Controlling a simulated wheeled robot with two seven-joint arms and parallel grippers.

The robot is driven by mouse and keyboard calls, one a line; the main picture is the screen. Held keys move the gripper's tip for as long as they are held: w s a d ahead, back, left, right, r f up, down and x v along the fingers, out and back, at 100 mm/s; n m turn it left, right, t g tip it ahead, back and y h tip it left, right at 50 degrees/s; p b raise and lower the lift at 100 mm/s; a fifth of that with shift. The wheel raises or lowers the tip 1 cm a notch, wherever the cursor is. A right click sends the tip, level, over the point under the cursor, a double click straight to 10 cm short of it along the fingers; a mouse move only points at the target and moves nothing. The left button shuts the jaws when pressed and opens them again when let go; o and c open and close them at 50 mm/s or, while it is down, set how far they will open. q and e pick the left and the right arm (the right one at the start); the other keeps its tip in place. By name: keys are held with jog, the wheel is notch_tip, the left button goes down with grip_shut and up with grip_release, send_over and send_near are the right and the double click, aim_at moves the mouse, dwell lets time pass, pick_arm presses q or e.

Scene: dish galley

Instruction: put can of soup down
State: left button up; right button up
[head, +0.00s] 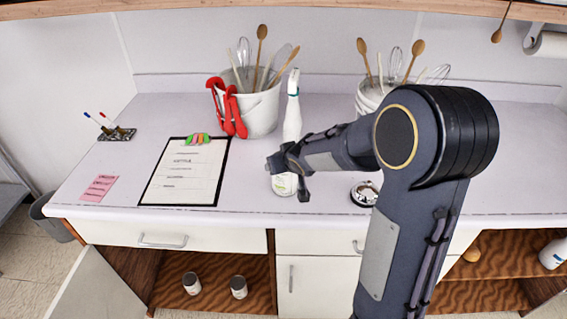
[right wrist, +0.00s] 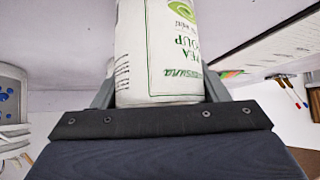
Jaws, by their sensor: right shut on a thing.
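The can of soup (head: 283,187) is white with green print and shows in the head view near the front edge of the counter (head: 240,207). My right gripper (head: 290,178) is shut on it. In the right wrist view the can (right wrist: 158,50) sits between the two fingers, its printed label upside down in the picture. The gripper hides part of the can in the head view. I cannot tell whether its base touches the counter. My left gripper is not in view.
A clipboard (head: 185,175) lies left of the can. A white spray bottle (head: 292,118) and a utensil bucket (head: 262,112) stand behind. A small round object (head: 365,193) lies to the right. Two jars (head: 191,283) (head: 238,287) stand in the open cabinet below.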

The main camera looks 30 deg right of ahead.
jog(key=o, duration=1.3)
jog(key=shift+f, duration=0.1)
jog(key=shift+r, duration=0.25)
jog(key=shift+s+a+r, duration=0.1)
jog(key=shift+s+r, duration=0.05)
jog(key=v, duration=1)
jog(key=s+a+g+y, duration=0.1)
jog(key=s+a, duration=0.2)
jog(key=s, duration=0.4)
jog(key=s+a+f+g+y, duration=0.1)
jog(key=s+a, duration=0.3)
jog(key=s, duration=0.4)
jog(key=s+a+f+g+y+p, duration=0.1)
jog(key=s+a+y, duration=0.2)
jog(key=s, duration=0.4)
jog(key=shift+s+a, duration=0.2)
jog(key=shift+s, duration=0.1)
